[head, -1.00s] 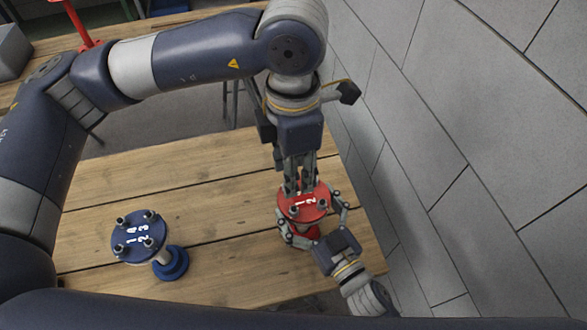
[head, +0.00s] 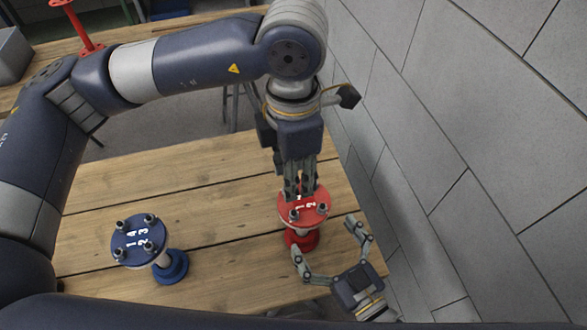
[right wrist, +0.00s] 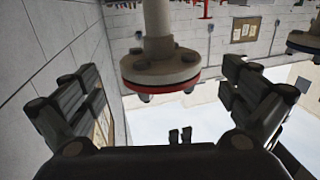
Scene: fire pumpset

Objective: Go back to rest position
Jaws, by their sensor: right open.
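The red flange pump piece (head: 304,208) stands on the wooden table with a numbered round top and bolts; "1" and "2" show. My left gripper (head: 300,190) points down at the far side of its top, fingers close together. What lies between those fingers is hidden, so I cannot tell whether it is shut. My right gripper (head: 325,237) is open and empty, at the near right of the red piece and apart from its stem. In the right wrist view, the flange with a red rim (right wrist: 160,68) hangs between the spread fingers (right wrist: 150,85), apparently upside down.
A blue flange piece (head: 139,240) with several bolts stands on the table (head: 215,275) to the left. A grey block wall (head: 470,140) rises close on the right. A second table with a red stand (head: 85,35) is at the back left. The table between the two pieces is clear.

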